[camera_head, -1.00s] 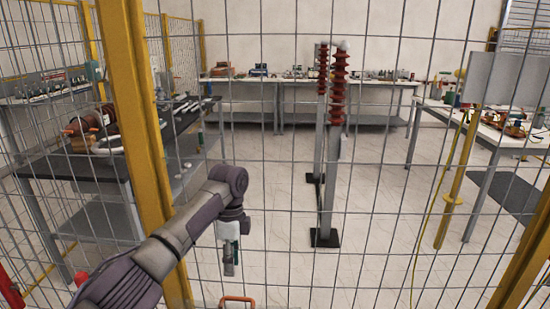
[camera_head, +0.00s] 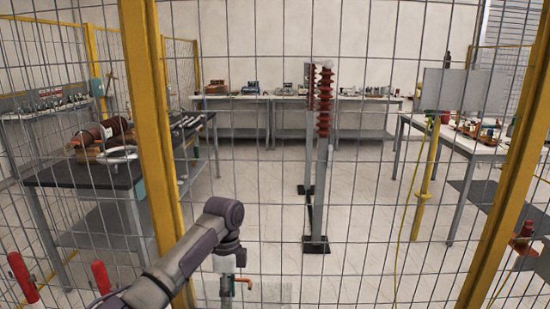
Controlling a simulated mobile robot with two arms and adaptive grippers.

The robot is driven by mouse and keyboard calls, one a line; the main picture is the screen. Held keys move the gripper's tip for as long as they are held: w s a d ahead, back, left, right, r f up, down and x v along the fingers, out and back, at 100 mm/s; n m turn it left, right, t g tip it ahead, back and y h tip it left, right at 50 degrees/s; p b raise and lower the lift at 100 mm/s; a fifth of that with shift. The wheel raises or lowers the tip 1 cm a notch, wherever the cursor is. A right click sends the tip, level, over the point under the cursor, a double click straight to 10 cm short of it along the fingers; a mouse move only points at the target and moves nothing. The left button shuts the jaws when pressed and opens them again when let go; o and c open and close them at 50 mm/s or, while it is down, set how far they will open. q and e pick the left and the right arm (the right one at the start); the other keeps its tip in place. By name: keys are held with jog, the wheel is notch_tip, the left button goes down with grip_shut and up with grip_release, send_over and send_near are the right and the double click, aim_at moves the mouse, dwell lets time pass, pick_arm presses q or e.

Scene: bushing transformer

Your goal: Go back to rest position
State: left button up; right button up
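My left arm enters from the bottom left, and its gripper (camera_head: 227,290) points down near the bottom middle. The gripper is small and partly behind the mesh and cut close to the frame's edge, so whether its fingers are open or shut does not show. I see nothing clearly held in it. An orange handle (camera_head: 244,283) shows right beside it; I cannot tell whether they touch. My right gripper is not in view.
A wire mesh fence with yellow posts (camera_head: 158,130) stands ahead. Behind it are red ribbed bushings (camera_head: 325,105) on grey stands, a dark table (camera_head: 75,174) at left and a white table (camera_head: 458,140) at right. Red handles (camera_head: 22,277) show at lower left.

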pick_arm(q)
jog(key=s+d+f+n+t+h, duration=0.1)
jog(key=s+d+f+n, duration=0.15)
jog(key=s+f, duration=0.6)
jog(key=s+d+f+n+t+h, duration=0.15)
jog(key=s+f+n, duration=0.25)
jog(key=s+f, duration=0.45)
jog(key=s+a+r+n+t+y, duration=0.1)
jog(key=s+a+r+n+t, duration=0.1)
jog(key=s+a+n, duration=0.45)
jog(key=s+a+r+n+t+y, duration=0.1)
jog(key=s+a+r+n, duration=0.15)
jog(key=s+a, duration=0.7)
notch_tip(320, 180, down, 24)
jog(key=s+d, duration=0.3)
jog(key=s+a+f+g, duration=0.2)
jog(key=s+a+f, duration=0.1)
jog(key=s+f, duration=1.4)
jog(key=shift+s+f, duration=0.2)
jog(key=shift+f, duration=0.55)
